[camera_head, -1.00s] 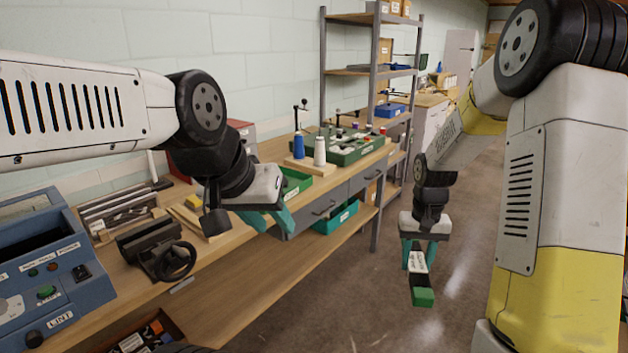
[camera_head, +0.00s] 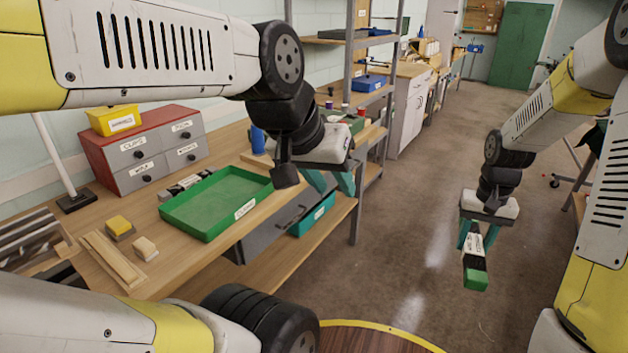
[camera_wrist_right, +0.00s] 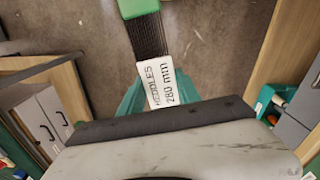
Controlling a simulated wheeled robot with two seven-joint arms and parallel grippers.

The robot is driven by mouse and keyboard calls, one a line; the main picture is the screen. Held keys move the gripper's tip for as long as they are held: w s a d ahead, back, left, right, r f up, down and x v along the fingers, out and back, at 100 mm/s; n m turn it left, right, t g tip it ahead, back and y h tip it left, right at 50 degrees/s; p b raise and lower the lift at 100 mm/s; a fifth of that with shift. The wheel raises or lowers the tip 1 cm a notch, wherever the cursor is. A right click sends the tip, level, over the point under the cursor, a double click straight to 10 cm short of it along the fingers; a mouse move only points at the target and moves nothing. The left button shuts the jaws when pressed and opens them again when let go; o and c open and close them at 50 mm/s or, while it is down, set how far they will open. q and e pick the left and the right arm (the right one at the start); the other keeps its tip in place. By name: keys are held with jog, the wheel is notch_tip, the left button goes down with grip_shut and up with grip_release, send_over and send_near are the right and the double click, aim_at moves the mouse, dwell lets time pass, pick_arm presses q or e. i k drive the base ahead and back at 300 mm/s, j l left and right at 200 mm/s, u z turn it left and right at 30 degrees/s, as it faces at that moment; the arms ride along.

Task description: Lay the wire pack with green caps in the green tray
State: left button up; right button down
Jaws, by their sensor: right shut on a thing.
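The wire pack with green caps (camera_head: 474,258) hangs from my right gripper (camera_head: 477,236) above the floor, well right of the bench. In the right wrist view its white label (camera_wrist_right: 158,84) reads "HEDDLES 280 mm", with dark wires and one green cap (camera_wrist_right: 137,8) beyond it. The other end is hidden by the gripper. The green tray (camera_head: 215,203) lies empty on the bench, its label on the front wall. My left gripper (camera_head: 333,182) is empty, its teal fingers apart, to the right of the tray near the bench edge.
A red-grey drawer cabinet (camera_head: 146,152) with a yellow bin (camera_head: 112,121) stands behind the tray. Wooden strips (camera_head: 112,262) and small blocks (camera_head: 120,227) lie left of it. A dark-and-white item (camera_head: 184,187) lies behind the tray. A teal bin (camera_head: 312,216) sits below.

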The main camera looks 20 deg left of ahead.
aim_at(221, 203)
jog(key=i+u, duration=0.65)
jog(key=u, duration=0.85)
jog(key=i+u, duration=0.15)
jog(key=u, duration=0.85)
jog(key=i+l, duration=0.05)
